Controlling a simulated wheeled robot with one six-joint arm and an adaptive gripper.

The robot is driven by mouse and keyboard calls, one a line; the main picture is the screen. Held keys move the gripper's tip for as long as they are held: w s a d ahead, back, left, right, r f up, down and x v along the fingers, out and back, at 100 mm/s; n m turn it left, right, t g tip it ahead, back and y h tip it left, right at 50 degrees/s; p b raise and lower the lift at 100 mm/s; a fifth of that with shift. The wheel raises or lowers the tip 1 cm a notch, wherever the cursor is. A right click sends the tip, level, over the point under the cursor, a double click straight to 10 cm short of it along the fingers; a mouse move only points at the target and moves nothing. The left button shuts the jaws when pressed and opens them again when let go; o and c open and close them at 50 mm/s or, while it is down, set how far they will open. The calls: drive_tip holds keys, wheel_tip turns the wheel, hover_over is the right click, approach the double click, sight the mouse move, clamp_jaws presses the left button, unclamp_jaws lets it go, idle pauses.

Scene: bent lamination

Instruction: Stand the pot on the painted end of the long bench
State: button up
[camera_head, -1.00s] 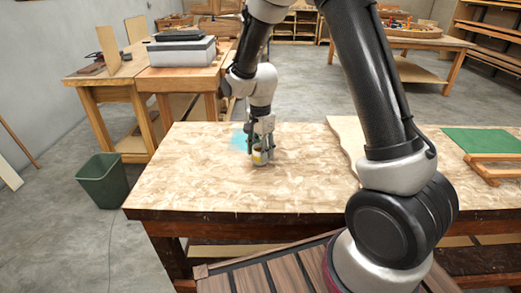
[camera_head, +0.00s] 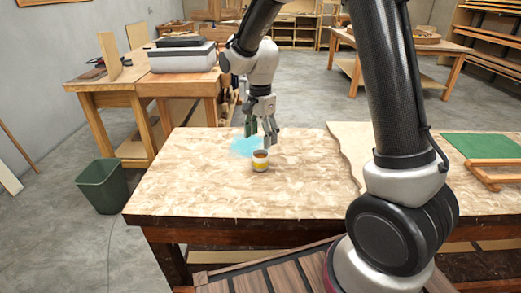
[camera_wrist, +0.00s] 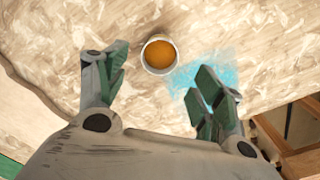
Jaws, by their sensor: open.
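The pot (camera_head: 260,161) is a small white cup with a yellow band and orange-brown contents. It stands upright on the long bench (camera_head: 200,190), just in front of the blue painted patch (camera_head: 245,146). In the wrist view the pot (camera_wrist: 159,55) sits beside the blue paint (camera_wrist: 208,72), close to its edge; I cannot tell whether its base overlaps the paint. My gripper (camera_head: 262,136) is open and empty above and behind the pot. In the wrist view its spread fingers (camera_wrist: 158,80) are clear of the pot.
A green bin (camera_head: 103,185) stands on the floor left of the bench. A wavy-edged board (camera_head: 352,150) and a green mat (camera_head: 482,144) lie on the right side. A side table with a grey case (camera_head: 181,55) is behind. The bench's front left is clear.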

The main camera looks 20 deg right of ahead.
sight(261, 154)
drive_tip(key=s+d+r+n+t, duration=0.1)
drive_tip(key=s+d+r+n, duration=0.2)
drive_tip(key=s+d+r, duration=0.4)
drive_tip(key=s+d+r+n+t, duration=0.1)
drive_tip(key=s+d+r+n, duration=0.2)
drive_tip(key=r, duration=0.5)
drive_tip(key=s+d+r+n+t, duration=0.1)
drive_tip(key=s+d+n, duration=0.1)
drive_tip(key=s, duration=0.6)
drive_tip(key=s+d+r+n+t, duration=0.1)
drive_tip(key=s+d+n, duration=0.2)
drive_tip(key=s, duration=0.5)
drive_tip(key=shift+n, duration=0.8)
drive_tip(key=shift+r, duration=0.1)
drive_tip(key=shift+c, duration=0.2)
